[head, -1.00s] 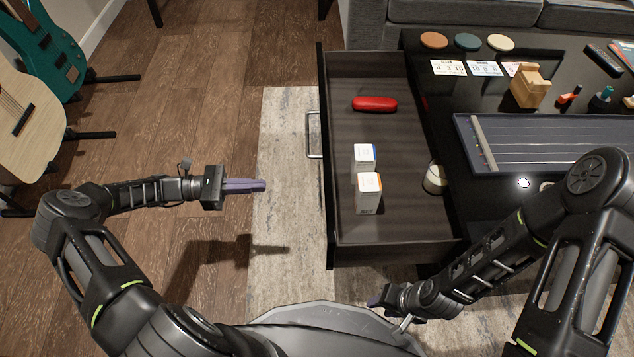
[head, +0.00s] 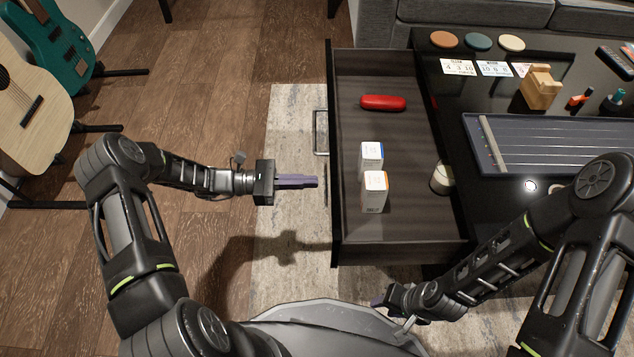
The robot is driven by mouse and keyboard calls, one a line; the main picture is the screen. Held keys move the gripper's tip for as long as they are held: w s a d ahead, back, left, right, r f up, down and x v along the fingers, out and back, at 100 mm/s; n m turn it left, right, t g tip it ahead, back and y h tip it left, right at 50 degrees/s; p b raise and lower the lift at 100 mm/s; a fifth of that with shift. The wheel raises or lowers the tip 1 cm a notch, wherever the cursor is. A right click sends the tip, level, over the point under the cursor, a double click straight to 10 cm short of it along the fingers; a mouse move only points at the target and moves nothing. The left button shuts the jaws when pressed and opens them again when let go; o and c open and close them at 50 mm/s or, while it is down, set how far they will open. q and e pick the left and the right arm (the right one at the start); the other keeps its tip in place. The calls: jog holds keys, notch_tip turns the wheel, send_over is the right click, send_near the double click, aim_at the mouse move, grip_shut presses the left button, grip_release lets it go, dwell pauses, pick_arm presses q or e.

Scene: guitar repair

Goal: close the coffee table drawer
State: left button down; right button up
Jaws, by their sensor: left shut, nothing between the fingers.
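The coffee table drawer (head: 400,222) is pulled out to the left of the dark coffee table (head: 453,110). Its front panel faces left and carries a metal handle (head: 316,132). Inside lie a red case (head: 383,103) and two small white boxes (head: 371,156) (head: 374,192). My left gripper (head: 314,181) is shut and empty, its purple fingers pointing right, just left of the drawer front and below the handle in the picture. A small gap seems to show between the fingertips and the panel. My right gripper (head: 380,298) is low, below the drawer's near side; its fingers are mostly hidden.
On the table are round coasters (head: 478,42), cards (head: 493,68), a wooden block set (head: 541,88), a grey tray with strings (head: 560,138) and a white cup-like thing (head: 441,179). Two guitars (head: 55,55) stand at the left. Open floor and rug lie left of the drawer.

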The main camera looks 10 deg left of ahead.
pick_arm(q)
jog(key=x, duration=0.2)
jog(key=shift+d, duration=0.35)
pick_arm(e)
jog(key=shift+w+f, duration=0.1)
jog(key=shift+f, duration=0.4)
pick_arm(q)
jog(key=shift+w+d, duration=0.1)
jog(key=shift+d, duration=0.05)
